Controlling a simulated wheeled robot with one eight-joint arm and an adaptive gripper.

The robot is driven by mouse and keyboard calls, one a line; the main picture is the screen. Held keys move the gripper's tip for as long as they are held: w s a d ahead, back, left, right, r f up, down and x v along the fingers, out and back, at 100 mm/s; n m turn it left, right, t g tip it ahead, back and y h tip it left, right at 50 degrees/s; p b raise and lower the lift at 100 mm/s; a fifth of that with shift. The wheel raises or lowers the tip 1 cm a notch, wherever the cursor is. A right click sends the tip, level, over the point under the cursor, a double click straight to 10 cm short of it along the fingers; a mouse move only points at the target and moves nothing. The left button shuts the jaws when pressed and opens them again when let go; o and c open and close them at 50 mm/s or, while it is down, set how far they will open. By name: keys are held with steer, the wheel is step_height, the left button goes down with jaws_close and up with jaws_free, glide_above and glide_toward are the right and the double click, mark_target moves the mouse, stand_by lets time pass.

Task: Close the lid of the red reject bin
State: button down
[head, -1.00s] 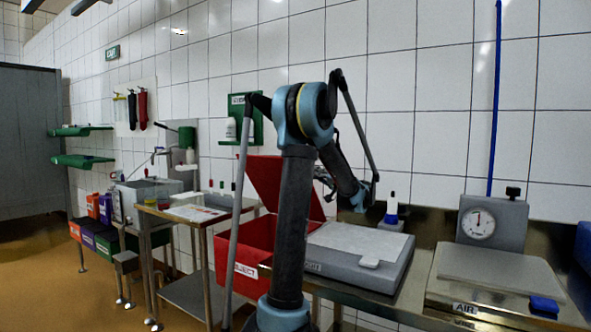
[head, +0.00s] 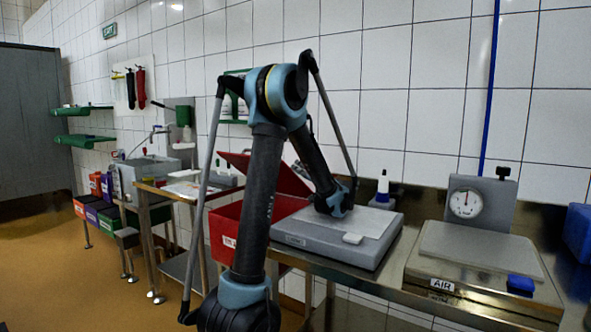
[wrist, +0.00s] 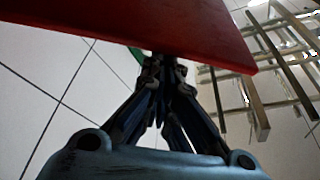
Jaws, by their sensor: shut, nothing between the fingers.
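The red reject bin (head: 226,222) stands beside the grey scale at the middle of the head view, partly hidden by my arm. Its red lid (head: 238,160) is tilted partway down over the bin, with a gap still between lid and bin. In the wrist view the lid (wrist: 140,25) spans the top as a broad red panel. My gripper (wrist: 160,62) is shut and empty, its fingertips at the lid's lower edge in that view. They look to be against the lid, but contact is hard to confirm. In the head view the fingers are hidden behind my arm.
A grey flat-topped scale (head: 330,240) sits right of the bin, close under my wrist. A steel scale with a dial (head: 480,260) is farther right. A steel table (head: 160,195) is left of the bin.

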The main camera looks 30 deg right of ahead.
steer(key=s+r+n+g+y, duration=0.35)
steer(key=r+g, duration=0.35)
steer(key=r, duration=0.5)
steer(key=shift+n, duration=0.35)
steer(key=x, duration=1)
steer(key=shift+s+a+f, duration=0.15)
steer(key=shift+a+f, duration=0.05)
steer(key=shift+a, duration=0.15)
steer(key=shift+s+a+f, duration=0.15)
steer(key=shift+a+f, duration=0.25)
steer(key=shift+f, duration=0.2)
steer(key=shift+s+a+f, duration=0.2)
steer(key=shift+a+f, duration=0.2)
steer(key=shift+f, duration=0.25)
steer(key=shift+s+a+f, duration=0.15)
steer(key=shift+a+f, duration=0.15)
steer(key=shift+f, duration=0.05)
